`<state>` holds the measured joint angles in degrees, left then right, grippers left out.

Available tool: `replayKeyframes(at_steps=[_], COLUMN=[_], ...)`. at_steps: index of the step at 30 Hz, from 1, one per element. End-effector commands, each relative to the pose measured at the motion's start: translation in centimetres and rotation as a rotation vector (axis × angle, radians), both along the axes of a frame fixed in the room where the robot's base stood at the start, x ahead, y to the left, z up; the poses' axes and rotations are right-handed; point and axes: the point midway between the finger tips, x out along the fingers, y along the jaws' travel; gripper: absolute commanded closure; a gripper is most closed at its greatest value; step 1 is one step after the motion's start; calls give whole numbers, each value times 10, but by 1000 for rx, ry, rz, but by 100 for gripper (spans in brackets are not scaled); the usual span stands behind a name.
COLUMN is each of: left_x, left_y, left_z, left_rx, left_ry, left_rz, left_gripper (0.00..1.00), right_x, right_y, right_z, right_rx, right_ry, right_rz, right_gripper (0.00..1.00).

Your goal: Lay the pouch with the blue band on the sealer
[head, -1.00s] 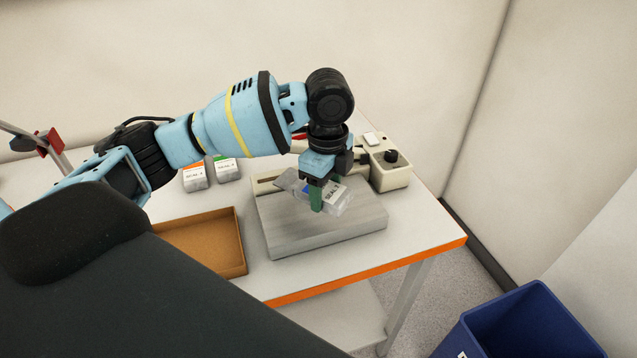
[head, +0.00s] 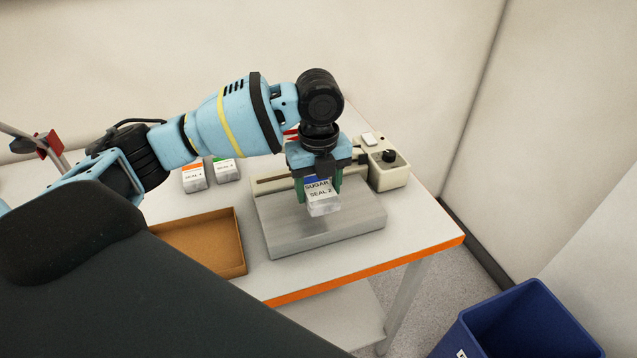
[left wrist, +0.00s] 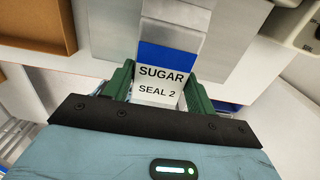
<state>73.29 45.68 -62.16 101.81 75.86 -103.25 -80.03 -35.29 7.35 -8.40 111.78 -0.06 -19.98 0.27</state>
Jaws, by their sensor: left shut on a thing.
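The pouch with the blue band (head: 320,193) is clear with a white label reading "SUGAR" and "SEAL 2". My left gripper (head: 319,190) is shut on it, one green finger on each side. The pouch is over the grey plate of the sealer (head: 350,222); I cannot tell whether it touches the plate. In the left wrist view the pouch label and blue band (left wrist: 168,58) show between the green fingers, with the sealer plate (left wrist: 225,50) behind. My right gripper is not in view.
Two pouches, one orange-banded (head: 194,178) and one green-banded (head: 227,169), stand at the back left. A brown tray (head: 243,240) lies left of the sealer. The sealer's cream control box (head: 390,172) is at its right. A blue bin (head: 530,320) stands on the floor.

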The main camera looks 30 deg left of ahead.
Motion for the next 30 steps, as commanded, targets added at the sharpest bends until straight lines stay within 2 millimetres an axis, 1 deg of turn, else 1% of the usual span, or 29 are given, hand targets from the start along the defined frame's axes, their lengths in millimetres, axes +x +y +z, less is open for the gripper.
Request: replayKeyframes(at_steps=[18,30], left_x=[3,21], left_y=[3,25], left_z=[-41,-46], left_rx=[0,1], left_ry=[0,3], left_rz=[1,3], left_gripper=[69,69], right_x=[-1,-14], right_y=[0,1], right_z=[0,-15], right_rx=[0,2], right_ry=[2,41], right_rz=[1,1], right_gripper=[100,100])
